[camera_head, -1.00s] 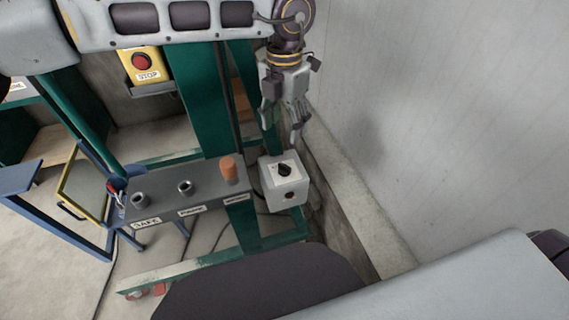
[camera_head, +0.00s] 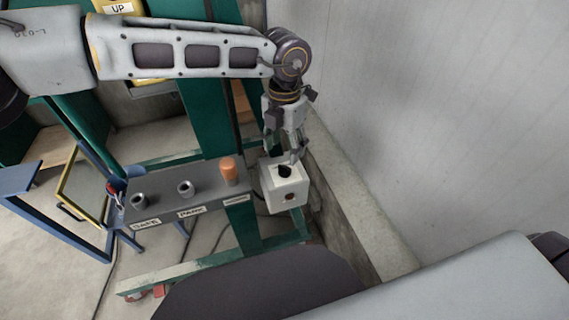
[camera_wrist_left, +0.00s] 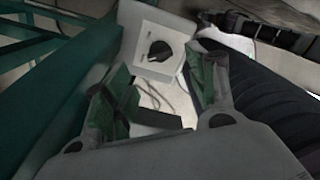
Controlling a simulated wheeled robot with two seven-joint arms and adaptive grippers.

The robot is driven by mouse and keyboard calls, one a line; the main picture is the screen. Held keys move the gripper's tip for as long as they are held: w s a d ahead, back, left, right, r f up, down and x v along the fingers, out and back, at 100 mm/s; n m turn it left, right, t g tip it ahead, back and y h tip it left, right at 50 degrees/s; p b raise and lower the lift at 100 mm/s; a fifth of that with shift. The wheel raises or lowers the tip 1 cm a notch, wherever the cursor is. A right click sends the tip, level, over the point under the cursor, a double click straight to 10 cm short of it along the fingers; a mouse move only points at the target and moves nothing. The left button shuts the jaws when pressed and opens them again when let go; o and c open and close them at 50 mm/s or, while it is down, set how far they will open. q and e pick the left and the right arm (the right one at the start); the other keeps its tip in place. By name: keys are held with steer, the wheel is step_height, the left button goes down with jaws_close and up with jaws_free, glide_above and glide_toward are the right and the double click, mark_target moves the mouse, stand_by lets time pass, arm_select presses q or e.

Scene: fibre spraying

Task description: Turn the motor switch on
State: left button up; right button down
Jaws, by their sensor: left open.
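In the left wrist view the knob (camera_wrist_left: 160,50) lies ahead of the fingers. The left gripper (camera_wrist_left: 163,78) is open there with nothing between its fingers. I cannot tell whether a fingertip touches the box. My right gripper is out of view.
A dark grey shelf (camera_head: 160,207) with labelled slots and an orange cylinder (camera_head: 229,171) stands left of the box. Green posts (camera_head: 205,120) rise behind it. A concrete wall (camera_head: 430,120) closes the right side. A yellow-edged panel (camera_head: 82,185) is at far left.

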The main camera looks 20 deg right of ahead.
mark_target(284, 167)
arm_select(q)
step_height(284, 167, down, 5)
steer(key=shift+f, duration=0.95)
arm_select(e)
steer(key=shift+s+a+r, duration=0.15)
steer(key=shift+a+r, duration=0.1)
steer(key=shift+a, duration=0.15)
arm_select(q)
steer(key=shift+c, duration=0.5)
steer(key=c, duration=0.7)
steer(key=shift+c, duration=1.1)
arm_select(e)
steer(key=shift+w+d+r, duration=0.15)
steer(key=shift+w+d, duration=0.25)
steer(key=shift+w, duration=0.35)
